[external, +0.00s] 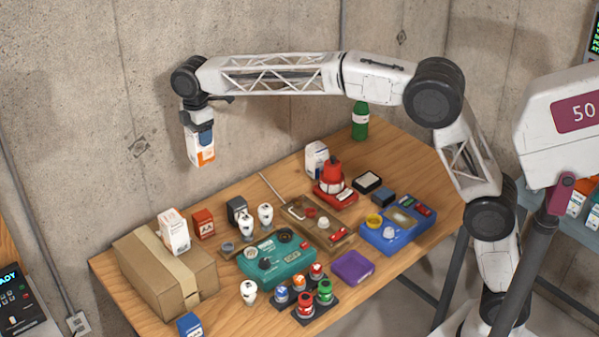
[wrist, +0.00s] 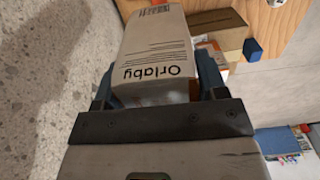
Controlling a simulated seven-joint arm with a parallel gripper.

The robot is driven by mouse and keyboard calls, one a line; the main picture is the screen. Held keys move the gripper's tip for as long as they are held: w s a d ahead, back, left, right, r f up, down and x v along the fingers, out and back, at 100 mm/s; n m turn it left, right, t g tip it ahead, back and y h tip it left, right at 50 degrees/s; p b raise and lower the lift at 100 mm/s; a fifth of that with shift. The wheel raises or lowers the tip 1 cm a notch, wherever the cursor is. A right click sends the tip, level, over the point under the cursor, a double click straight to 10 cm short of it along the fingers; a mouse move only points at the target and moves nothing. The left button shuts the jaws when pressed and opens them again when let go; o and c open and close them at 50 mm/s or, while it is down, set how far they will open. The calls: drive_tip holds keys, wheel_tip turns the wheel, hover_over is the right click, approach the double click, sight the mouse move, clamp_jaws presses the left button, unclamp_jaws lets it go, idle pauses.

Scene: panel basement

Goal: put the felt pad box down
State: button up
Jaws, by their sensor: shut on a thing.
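The felt pad box (external: 201,152) is a small white carton with an orange patch low on its side. My gripper (external: 204,136) is shut on it and holds it in the air, above and behind the table's left part and near the concrete wall. The box hangs below the gripper, roughly upright. In the wrist view the box (wrist: 155,55) fills the space between the blue fingers, with "Orlaby" and a barcode on its pale face. Nothing touches its lower end in the external view.
A wooden table (external: 400,265) stands below, crowded with coloured devices. A cardboard carton (external: 165,278) at its left end bears a white box (external: 173,232). A red box (external: 203,223) stands beside the carton.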

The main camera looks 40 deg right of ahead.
drive_tip(key=s+a+f, duration=0.1)
drive_tip(key=s+a, duration=0.3)
drive_tip(key=a, duration=1)
drive_tip(key=s+a, duration=0.4)
drive_tip(key=a, duration=0.9)
drive_tip(key=shift+f, duration=2.45)
wheel_tip(320, 180, down, 6)
drive_tip(key=shift+f, duration=0.15)
drive_tip(key=shift+f, duration=1.9)
